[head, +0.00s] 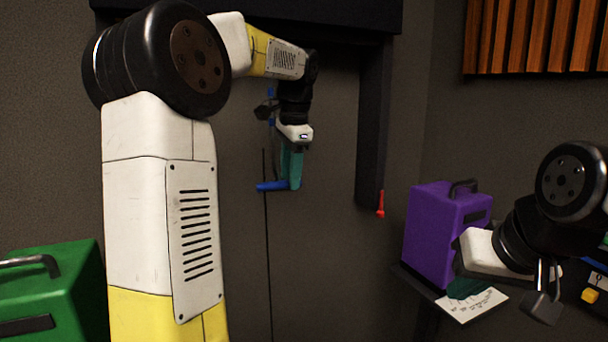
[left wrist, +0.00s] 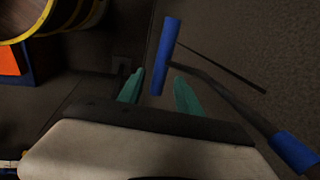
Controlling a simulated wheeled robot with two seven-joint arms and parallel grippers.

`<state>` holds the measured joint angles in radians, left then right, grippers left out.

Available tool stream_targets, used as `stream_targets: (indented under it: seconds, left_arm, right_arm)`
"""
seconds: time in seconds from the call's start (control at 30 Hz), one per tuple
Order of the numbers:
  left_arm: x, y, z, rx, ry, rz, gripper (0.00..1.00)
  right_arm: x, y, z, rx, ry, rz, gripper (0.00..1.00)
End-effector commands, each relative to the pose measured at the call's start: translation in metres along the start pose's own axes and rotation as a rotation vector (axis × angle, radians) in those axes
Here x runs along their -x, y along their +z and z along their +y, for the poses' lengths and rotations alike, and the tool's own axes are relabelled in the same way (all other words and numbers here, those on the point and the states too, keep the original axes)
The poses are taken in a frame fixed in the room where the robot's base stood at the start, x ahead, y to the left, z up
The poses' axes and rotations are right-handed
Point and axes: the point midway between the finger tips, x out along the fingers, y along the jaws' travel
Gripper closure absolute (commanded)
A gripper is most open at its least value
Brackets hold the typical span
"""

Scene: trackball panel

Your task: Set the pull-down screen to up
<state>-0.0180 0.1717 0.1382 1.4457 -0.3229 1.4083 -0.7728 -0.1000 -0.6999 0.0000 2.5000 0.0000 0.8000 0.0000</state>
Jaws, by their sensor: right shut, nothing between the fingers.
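A blue-gripped crank handle hangs in front of the dark wall. In the head view its lower blue grip (head: 272,186) lies level beside the teal fingertips of my left gripper (head: 292,168). In the left wrist view the blue grip (left wrist: 170,40) reaches between the fingers of my left gripper (left wrist: 160,90), which are apart with gaps beside it. A dark crank rod (left wrist: 225,95) leads to a second blue grip (left wrist: 294,153). A black housing (head: 345,16) spans the top of the wall. My right gripper (head: 468,289) is shut and empty, low at the right.
A purple box (head: 432,232) stands on a shelf near my right gripper, with a white card (head: 472,304) below it. A green box (head: 50,290) is at lower left. A black upright (head: 372,130) with a red tip (head: 381,204) stands right of the crank. A barrel (left wrist: 50,15) shows in the wrist view.

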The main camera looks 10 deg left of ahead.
Motion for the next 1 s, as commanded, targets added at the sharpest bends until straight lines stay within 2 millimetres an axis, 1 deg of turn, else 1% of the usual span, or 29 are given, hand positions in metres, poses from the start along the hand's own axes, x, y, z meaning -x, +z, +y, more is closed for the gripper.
stream_targets:
  seconds: [0.13,0.23,0.5,0.6,0.7,0.8,1.0]
  left_arm:
    - [0.0,0.0,0.0,0.0,0.001,-0.001,0.59]
    - [0.007,0.0,0.0,0.0,0.001,0.0,0.59]
    - [0.052,-0.001,0.0,-0.001,-0.001,0.002,0.59]
    - [0.066,-0.001,0.0,-0.001,-0.001,0.002,0.59]
    - [0.074,-0.001,0.0,-0.001,0.0,0.001,0.59]
    - [0.078,0.0,0.0,-0.001,0.0,0.0,0.59]
    - [0.078,0.0,0.0,-0.001,0.001,0.0,0.59]
  right_arm:
    - [0.0,0.0,0.0,0.0,0.0,0.0,1.0]
    - [0.0,0.0,0.0,0.0,0.0,0.0,1.0]
    - [0.0,0.0,0.0,0.0,0.0,0.0,1.0]
    - [0.0,0.0,0.0,0.0,0.0,0.0,1.0]
    - [0.0,0.0,0.0,0.0,0.0,0.0,1.0]
    - [0.0,0.0,0.0,0.0,0.0,0.0,1.0]
    - [0.0,0.0,0.0,0.0,0.0,0.0,1.0]
